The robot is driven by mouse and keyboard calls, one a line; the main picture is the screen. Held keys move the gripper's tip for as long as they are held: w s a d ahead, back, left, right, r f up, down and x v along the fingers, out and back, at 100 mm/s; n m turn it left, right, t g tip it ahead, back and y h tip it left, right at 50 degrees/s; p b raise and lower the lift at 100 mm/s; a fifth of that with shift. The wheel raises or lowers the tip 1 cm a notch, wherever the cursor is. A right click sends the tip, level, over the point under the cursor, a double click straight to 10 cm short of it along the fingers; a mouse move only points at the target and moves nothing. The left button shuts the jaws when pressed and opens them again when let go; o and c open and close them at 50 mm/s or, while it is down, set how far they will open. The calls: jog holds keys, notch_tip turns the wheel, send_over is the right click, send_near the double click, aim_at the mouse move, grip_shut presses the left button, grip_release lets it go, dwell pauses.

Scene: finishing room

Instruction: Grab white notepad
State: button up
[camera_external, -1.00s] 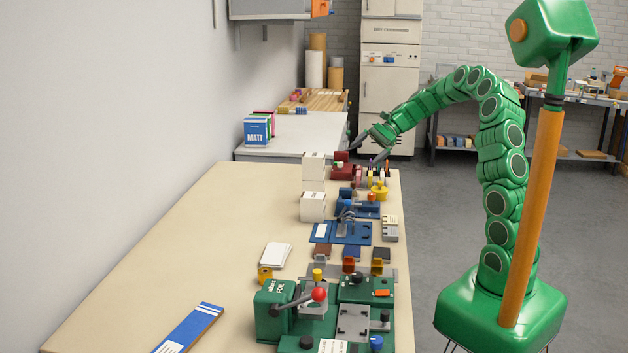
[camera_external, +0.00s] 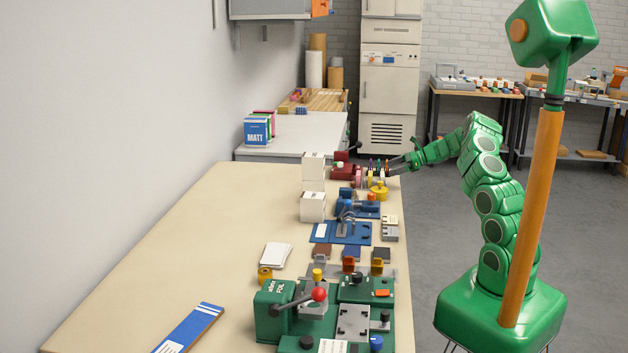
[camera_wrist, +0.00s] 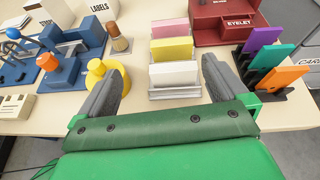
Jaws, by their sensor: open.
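The white notepad (camera_wrist: 174,75) stands in a light grey stepped holder (camera_wrist: 176,94), in front of a yellow notepad (camera_wrist: 172,50) and a pink notepad (camera_wrist: 170,29). My gripper (camera_wrist: 161,67) is open, with one dark grey finger on each side of the holder's front. The white notepad lies between the fingers in the wrist view, and they do not appear to touch it. In the external view my gripper (camera_external: 391,167) is at the far right edge of the bench; the white notepad is too small to make out there.
Close to the right finger is a black rack with purple, green and orange cards (camera_wrist: 284,78). Left are a yellow knobbed piece (camera_wrist: 106,82) and blue tools. A red eyelet machine (camera_wrist: 225,20) stands behind. White sheets (camera_external: 275,255) lie farther along the bench (camera_external: 190,240).

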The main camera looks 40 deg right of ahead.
aim_at(383, 174)
jog(key=d+f, duration=0.1)
jog(key=d+m, duration=0.1)
jog(key=d, duration=0.1)
jog(key=shift+f+h, duration=0.4)
jog(key=shift+a+r+x, duration=0.1)
jog(key=shift+x, duration=1.2)
jog(key=shift+a+r+x, duration=0.1)
jog(key=shift+a+x, duration=0.05)
jog(key=shift+x, duration=1.1)
jog(key=shift+a+r+x, duration=0.1)
jog(key=shift+r+x, duration=0.05)
jog(key=shift+x, duration=1.15)
jog(key=shift+s, duration=0.2)
jog(key=shift+c, duration=0.3)
jog(key=c, duration=0.9)
